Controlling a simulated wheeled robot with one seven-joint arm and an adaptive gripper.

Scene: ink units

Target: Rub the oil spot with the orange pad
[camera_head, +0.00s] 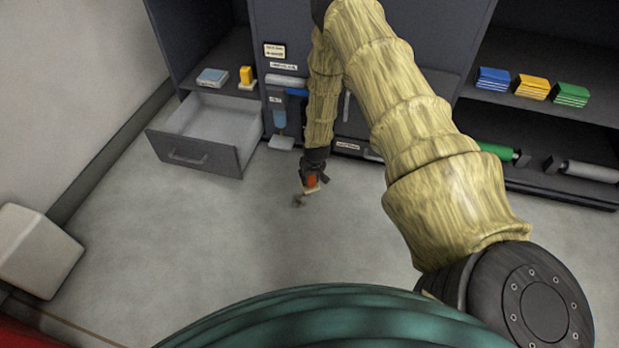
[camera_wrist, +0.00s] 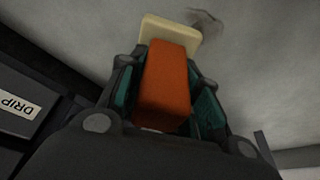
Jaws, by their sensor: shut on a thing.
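The orange pad has an orange block handle and a cream pad face. In the wrist view the orange handle (camera_wrist: 165,88) sits between the fingers of my gripper (camera_wrist: 166,95), which is shut on it. The cream face (camera_wrist: 170,35) points away from the gripper toward the floor. The oil spot (camera_wrist: 207,20) is a dark grey smudge on the floor, just beyond the cream face and partly hidden by it. In the head view the orange pad (camera_head: 312,182) is low near the floor, beside the oil spot (camera_head: 300,201). I cannot tell whether the pad touches the floor.
An open, empty-looking grey drawer (camera_head: 205,133) stands left of my gripper. A dark cabinet with a DRIP label (camera_wrist: 18,103) is close by. A white box (camera_head: 37,250) lies at the far left. Blue, yellow and green stacks (camera_head: 532,87) fill a right shelf. Floor in front is clear.

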